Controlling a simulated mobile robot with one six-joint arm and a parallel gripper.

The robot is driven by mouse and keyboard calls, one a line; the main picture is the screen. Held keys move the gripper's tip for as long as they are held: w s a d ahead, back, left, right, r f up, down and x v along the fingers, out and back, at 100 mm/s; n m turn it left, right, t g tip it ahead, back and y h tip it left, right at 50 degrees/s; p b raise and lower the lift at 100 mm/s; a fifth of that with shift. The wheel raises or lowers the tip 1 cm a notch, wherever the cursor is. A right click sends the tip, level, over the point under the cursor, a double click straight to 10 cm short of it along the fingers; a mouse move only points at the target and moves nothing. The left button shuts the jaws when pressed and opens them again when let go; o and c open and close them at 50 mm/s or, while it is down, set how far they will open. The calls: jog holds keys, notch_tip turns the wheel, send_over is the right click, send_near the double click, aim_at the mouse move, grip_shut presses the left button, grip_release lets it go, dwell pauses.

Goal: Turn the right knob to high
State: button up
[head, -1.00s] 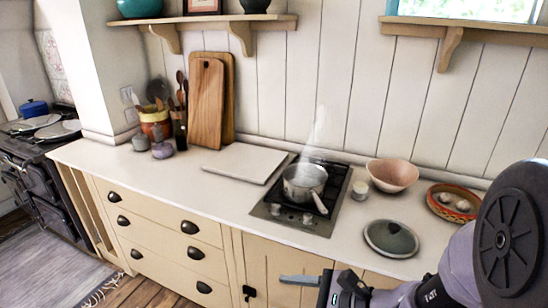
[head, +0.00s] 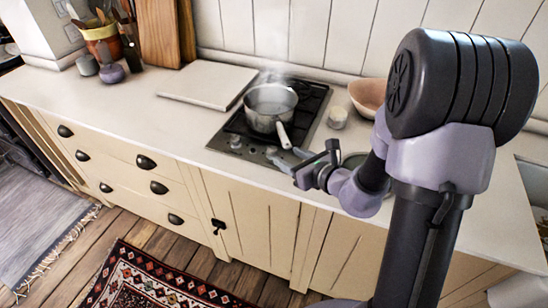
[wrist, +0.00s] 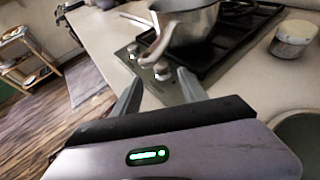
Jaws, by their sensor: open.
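The hob (head: 228,138) is set in the counter, with two pale knobs on its front strip. The right knob (wrist: 162,71) shows in the wrist view between my fingertips and just beyond them. The left knob (wrist: 133,53) is further left, outside the fingers. My gripper (head: 284,161) is open and empty, low over the hob's front right edge. In the wrist view my gripper (wrist: 158,78) has its fingers spread either side of the right knob; contact cannot be told. The knob's exact setting is too small to read.
A steaming saucepan (head: 268,110) stands on the hob, its handle (wrist: 158,44) reaching forward close above the right knob. A small jar (wrist: 293,40) stands right of the hob. A lid (wrist: 302,132) lies nearer.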

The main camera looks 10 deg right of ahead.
aim_at(271, 147)
jog(key=b+x, duration=0.1)
jog(key=x, duration=0.7)
jog(key=shift+w+a+b, duration=0.1)
jog(key=shift+w+b, duration=0.2)
jog(key=shift+w, duration=0.05)
jog(key=shift+c, duration=0.4)
grip_shut()
